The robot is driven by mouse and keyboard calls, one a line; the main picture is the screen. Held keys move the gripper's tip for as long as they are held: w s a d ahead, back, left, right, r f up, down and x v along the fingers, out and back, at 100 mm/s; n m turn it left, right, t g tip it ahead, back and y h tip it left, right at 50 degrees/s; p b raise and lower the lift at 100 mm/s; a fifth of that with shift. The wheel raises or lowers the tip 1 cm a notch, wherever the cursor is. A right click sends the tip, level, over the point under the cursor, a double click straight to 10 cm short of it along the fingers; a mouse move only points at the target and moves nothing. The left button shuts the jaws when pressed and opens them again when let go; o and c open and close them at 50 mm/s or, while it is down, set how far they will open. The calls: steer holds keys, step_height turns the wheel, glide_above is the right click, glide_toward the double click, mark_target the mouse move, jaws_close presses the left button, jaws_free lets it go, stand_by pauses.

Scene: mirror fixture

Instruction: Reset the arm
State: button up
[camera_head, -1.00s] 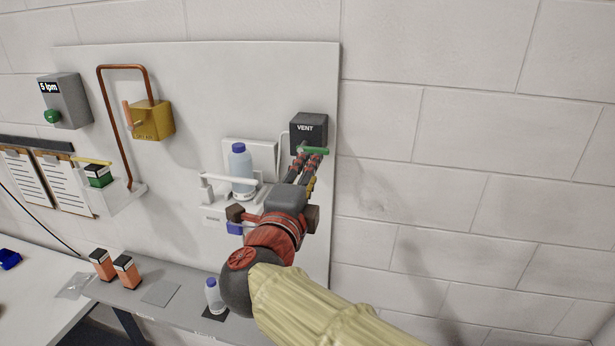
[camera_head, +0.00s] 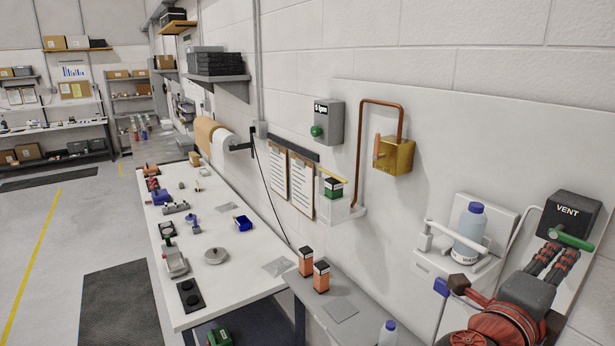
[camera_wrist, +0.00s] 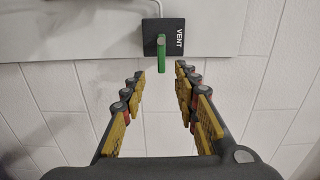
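My gripper (camera_head: 552,262) is at the lower right of the head view, just below the dark VENT box (camera_head: 571,212) on the wall panel. In the wrist view my gripper (camera_wrist: 158,82) is open, with its two fingers apart and nothing between them. The VENT box (camera_wrist: 165,36) is ahead of the fingertips, and its green lever (camera_wrist: 161,55) points toward the gap between them. The green lever (camera_head: 571,238) also shows in the head view near the fingertips. Whether a finger touches it is not clear.
A bottle with a blue cap (camera_head: 470,232) stands on a wall holder left of my gripper. A yellow box (camera_head: 394,157) with a copper pipe (camera_head: 361,130) is further left. A narrow grey shelf (camera_head: 345,325) and a white workbench (camera_head: 215,270) with several items lie below and left.

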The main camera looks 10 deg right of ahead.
steer(key=w+a+f+n+t+y, duration=0.1)
steer(key=w+a+n+t+y, duration=0.7)
steer(key=w+a+n, duration=0.35)
steer(key=w+a+f+n+y+b, duration=0.2)
steer(key=a+f+n+y+b, duration=0.2)
steer(key=a+f+n+y, duration=0.6)
steer(key=s+a+f+n+g+b, duration=0.3)
steer(key=a+f, duration=0.1)
steer(key=f, duration=0.4)
steer(key=s+a+f+n+g+b, duration=0.2)
steer(key=s+a+f+g+b, duration=0.15)
steer(key=f, duration=0.45)
steer(key=s+d+f+n+g+b, duration=0.1)
steer(key=s+f+b, duration=0.3)
steer(key=f+b, duration=0.4)
steer(key=s+d+f+n+g+h+b, duration=0.1)
steer(key=s+f+b, duration=0.4)
steer(key=f, duration=0.8)
steer(key=n+g+b, duration=0.1)
steer(key=n+b, duration=0.1)
steer(key=b, duration=0.1)
steer(key=shift+d+f+h, duration=0.2)
steer(key=shift+f+h, duration=0.1)
